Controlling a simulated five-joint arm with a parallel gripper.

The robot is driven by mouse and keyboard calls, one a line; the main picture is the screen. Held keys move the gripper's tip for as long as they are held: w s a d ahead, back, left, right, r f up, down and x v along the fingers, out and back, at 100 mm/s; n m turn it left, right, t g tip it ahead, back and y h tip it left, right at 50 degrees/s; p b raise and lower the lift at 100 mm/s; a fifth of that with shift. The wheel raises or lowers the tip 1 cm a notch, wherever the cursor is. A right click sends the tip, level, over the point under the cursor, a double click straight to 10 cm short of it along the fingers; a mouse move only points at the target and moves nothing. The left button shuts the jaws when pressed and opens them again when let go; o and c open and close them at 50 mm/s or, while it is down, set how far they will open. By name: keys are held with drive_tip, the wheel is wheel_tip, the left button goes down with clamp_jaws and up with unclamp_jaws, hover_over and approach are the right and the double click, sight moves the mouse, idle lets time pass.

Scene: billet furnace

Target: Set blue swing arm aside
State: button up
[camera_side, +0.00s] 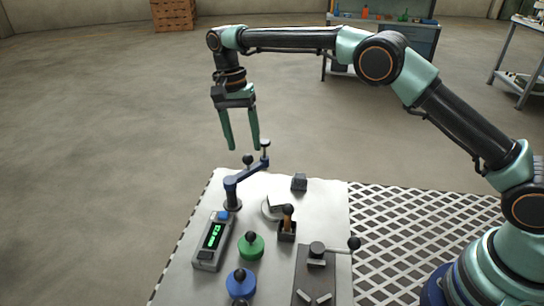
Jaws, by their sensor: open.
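The blue swing arm (247,173) sits at the far left part of the pale work table (185,257). It pivots on a dark post (232,196) and reaches up and to the right. At its free end stands a small upright pin with a pale green cap (265,146). A black ball knob (247,159) shows close behind the arm. My gripper (241,143) points down with its two green fingers apart and nothing between them. It hangs above the swing arm, near its free end, and appears apart from it.
On the table are a grey box with a green display (213,238), a green knob (250,247), a blue knob (240,283), a lever with a brown handle (287,222), a dark block (299,182) and a plate with a ball-ended handle (353,244). Grating (420,228) lies right.

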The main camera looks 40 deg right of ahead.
drive_tip(key=shift+w+a+r, duration=0.1)
drive_tip(key=shift+w+r, duration=0.05)
drive_tip(key=shift+r, duration=0.85)
drive_tip(key=shift+w+a+r, duration=0.1)
drive_tip(key=shift+w+r, duration=0.05)
drive_tip(key=shift+r, duration=0.8)
drive_tip(key=m+t+y, duration=0.1)
drive_tip(key=m+t, duration=0.3)
approach(248, 155)
drive_tip(key=f, duration=0.3)
drive_tip(key=w+f, duration=0.1)
drive_tip(key=f, duration=0.5)
drive_tip(key=shift+w+a+f, duration=0.1)
drive_tip(key=shift+w, duration=0.15)
clamp_jaws()
